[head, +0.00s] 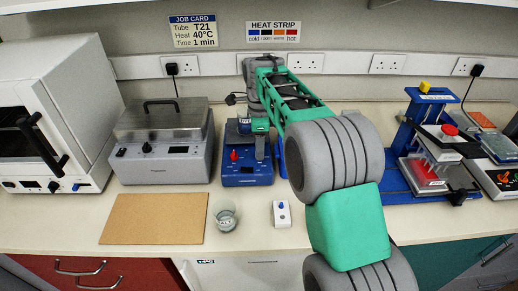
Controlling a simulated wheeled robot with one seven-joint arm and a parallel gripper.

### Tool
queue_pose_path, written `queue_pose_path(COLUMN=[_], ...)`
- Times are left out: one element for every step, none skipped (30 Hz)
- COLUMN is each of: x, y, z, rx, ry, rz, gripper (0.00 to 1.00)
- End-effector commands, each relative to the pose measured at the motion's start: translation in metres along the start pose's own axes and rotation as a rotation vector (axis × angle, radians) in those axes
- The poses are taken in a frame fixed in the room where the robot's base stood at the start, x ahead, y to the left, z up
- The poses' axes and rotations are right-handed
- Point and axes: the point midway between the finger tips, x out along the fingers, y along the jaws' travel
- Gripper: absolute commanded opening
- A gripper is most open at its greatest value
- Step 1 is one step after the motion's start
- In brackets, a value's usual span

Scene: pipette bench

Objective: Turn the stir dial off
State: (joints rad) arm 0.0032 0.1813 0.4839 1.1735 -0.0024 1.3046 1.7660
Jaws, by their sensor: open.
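The blue stirrer hotplate (247,178) stands on the bench at the middle, with a small display on its front. A red dial (234,156) shows at the left of its front.
A grey lidded bath (163,165) stands left, behind a brown board (155,219). A glass beaker (225,219) and a small white device (282,213) sit in front of the hotplate. My arm hides the bench right of the hotplate.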

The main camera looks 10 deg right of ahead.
Motion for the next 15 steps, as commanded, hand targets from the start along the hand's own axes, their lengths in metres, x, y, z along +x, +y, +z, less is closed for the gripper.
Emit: queue_pose_path(x=[0.006,0.009,0.013,0.014,0.015,0.016,0.016,0.017,0.016,0.016,0.016,0.016,0.016,0.016,0.016], y=[0.001,0.001,0.001,0.001,0.0,0.0,0.0,0.0,0.0,0.0,0.0,0.0,0.0,0.0,0.0], z=[0.0,0.0,0.0,0.0,0.0,0.0,0.0,0.0,0.0,0.0,0.0,0.0,0.0,0.0,0.0], rx=[-0.001,-0.001,-0.001,-0.002,-0.002,-0.002,-0.002,-0.002,-0.002,-0.002,-0.002,-0.002,-0.002,-0.002,-0.002], ry=[0.0,0.0,0.0,0.0,0.0,0.0,0.0,-0.001,-0.001,-0.001,-0.001,0.0,0.0,0.0,-0.001], rz=[0.002,0.001,0.001,0.001,0.0,-0.001,-0.001,-0.001,-0.001,-0.001,-0.001,-0.001,-0.001,-0.001,-0.001], gripper=[0.45,0.45,0.45,0.45,0.45,0.45,0.45,0.45,0.45,0.45,0.45,0.43,0.41,0.38,0.35])
